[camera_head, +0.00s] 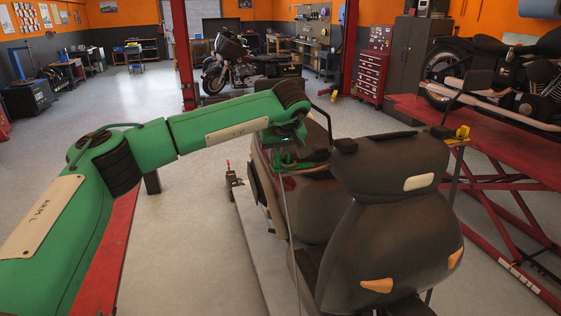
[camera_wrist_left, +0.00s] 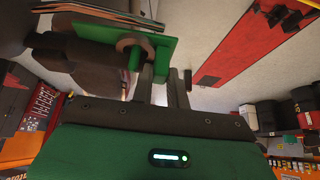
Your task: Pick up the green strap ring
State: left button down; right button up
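The green strap ring shows in the left wrist view as a green piece (camera_wrist_left: 158,52) with a brownish round part on it, just beyond my fingers. In the head view, green (camera_head: 287,160) shows low beside the dark motorcycle seat, partly hidden by my wrist, and a thin pale line hangs below it. My left gripper (camera_head: 303,152) is close to it, left of the seat. In the left wrist view my left gripper (camera_wrist_left: 162,88) has two dark fingers with a narrow gap and nothing clear between them. Whether a finger touches the ring I cannot tell. My right gripper is out of view.
The motorcycle's large dark seat and backrest (camera_head: 395,225) stand right of the gripper. A red lift (camera_head: 510,150) with another motorcycle is at the right. A red lift post (camera_head: 348,60) rises behind. Grey floor (camera_head: 190,200) is clear at the left.

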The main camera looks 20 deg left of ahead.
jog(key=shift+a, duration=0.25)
pick_arm(q)
jog(key=shift+r, duration=0.1)
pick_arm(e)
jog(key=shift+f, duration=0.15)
